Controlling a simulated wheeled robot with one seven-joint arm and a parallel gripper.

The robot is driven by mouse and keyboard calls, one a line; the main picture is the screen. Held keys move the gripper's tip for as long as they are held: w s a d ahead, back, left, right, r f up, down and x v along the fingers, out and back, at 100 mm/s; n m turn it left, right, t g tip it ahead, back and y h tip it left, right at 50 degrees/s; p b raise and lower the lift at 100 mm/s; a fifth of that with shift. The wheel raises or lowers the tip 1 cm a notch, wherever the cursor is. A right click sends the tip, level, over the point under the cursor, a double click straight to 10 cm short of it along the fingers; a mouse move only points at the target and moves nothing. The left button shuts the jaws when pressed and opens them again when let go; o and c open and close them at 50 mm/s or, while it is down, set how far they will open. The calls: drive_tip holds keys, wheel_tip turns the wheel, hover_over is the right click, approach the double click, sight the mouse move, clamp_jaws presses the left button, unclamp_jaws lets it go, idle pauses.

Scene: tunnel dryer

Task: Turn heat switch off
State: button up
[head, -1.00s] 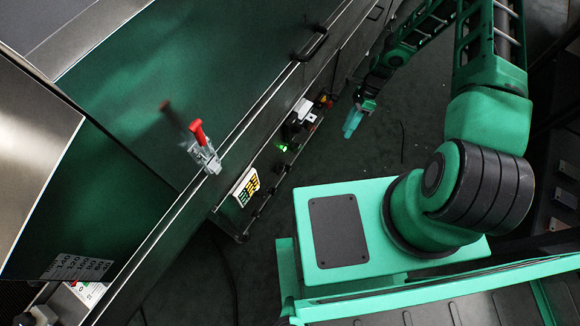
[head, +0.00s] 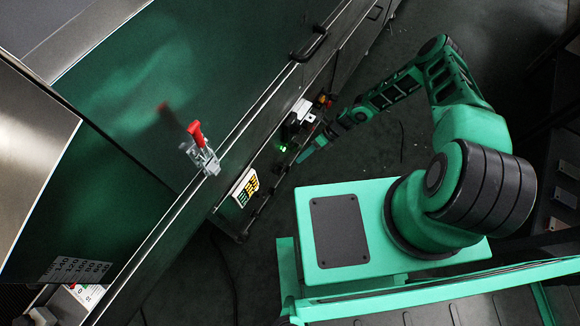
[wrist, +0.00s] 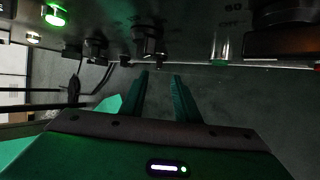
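The dryer's control panel (head: 290,130) is on its side, with a lit green lamp (head: 283,149). In the wrist view, the panel (wrist: 185,30) spans the top, with the lit green lamp (wrist: 55,15) at upper left. Black switch knobs stick out: one at left (wrist: 95,47), one near the middle (wrist: 148,42) and a large one at right (wrist: 285,14). I cannot tell which is the heat switch; the labels are mostly unreadable. My gripper (wrist: 160,74) is open and empty, its fingertips apart just below the middle knob. In the head view my gripper (head: 306,154) is close to the panel.
A red-handled toggle clamp (head: 200,148) stands on the dryer's edge. A black handle (head: 310,45) is farther along. A yellow-and-white label (head: 245,187) sits beside the panel. The dark floor (head: 420,60) beside the dryer is mostly clear.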

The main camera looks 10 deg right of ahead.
sight(287, 169)
drive_tip(key=x, duration=0.8)
drive_tip(key=shift+a, duration=0.15)
drive_tip(key=shift+f, duration=0.15)
drive_tip(key=shift+c, duration=0.2)
drive_tip(key=c, duration=0.7)
